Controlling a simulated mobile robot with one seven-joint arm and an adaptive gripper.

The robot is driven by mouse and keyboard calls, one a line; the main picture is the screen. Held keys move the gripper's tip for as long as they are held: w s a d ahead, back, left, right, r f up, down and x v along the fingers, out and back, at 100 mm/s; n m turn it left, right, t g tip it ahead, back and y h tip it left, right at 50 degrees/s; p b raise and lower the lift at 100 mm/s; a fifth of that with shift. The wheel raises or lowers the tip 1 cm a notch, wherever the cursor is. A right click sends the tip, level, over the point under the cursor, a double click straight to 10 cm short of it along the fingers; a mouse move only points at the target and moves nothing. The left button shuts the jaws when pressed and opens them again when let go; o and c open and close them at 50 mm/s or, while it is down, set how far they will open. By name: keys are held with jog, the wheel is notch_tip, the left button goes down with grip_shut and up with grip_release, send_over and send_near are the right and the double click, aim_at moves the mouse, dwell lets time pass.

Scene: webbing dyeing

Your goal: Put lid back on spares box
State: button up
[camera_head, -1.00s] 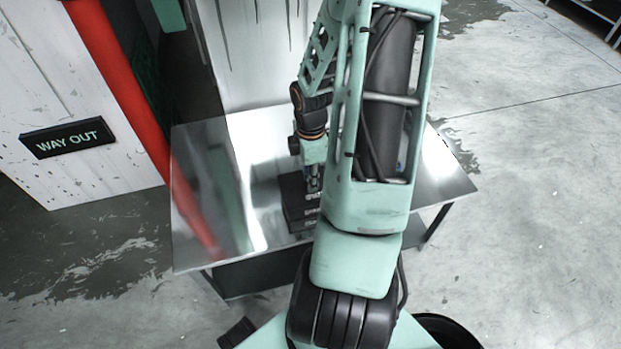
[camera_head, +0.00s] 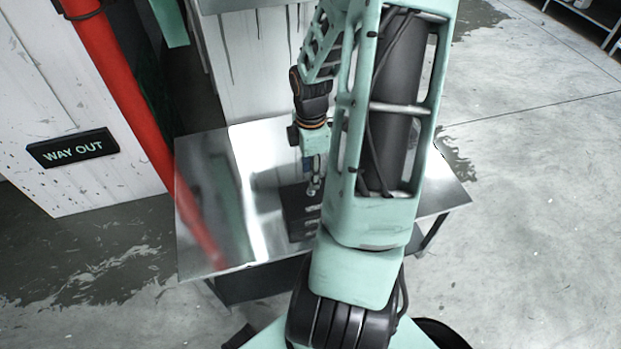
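A dark, nearly black box-like thing (camera_head: 297,222) is on the metal table, partly hidden behind my arm. It looks like the spares box, but I cannot make out a separate lid or whether the box is covered. My gripper (camera_head: 314,188) points down at the dark thing's upper right part, and its tips overlap it in the picture. I cannot tell whether they touch it, whether the fingers are open or shut, or whether they hold anything.
The shiny metal table (camera_head: 212,240) has free room left of the dark thing. Open concrete floor (camera_head: 535,190) lies to the right.

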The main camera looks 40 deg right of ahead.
notch_tip(320, 180, up, 4)
jog(key=shift+r+p, duration=0.1)
jog(key=shift+p, duration=0.45)
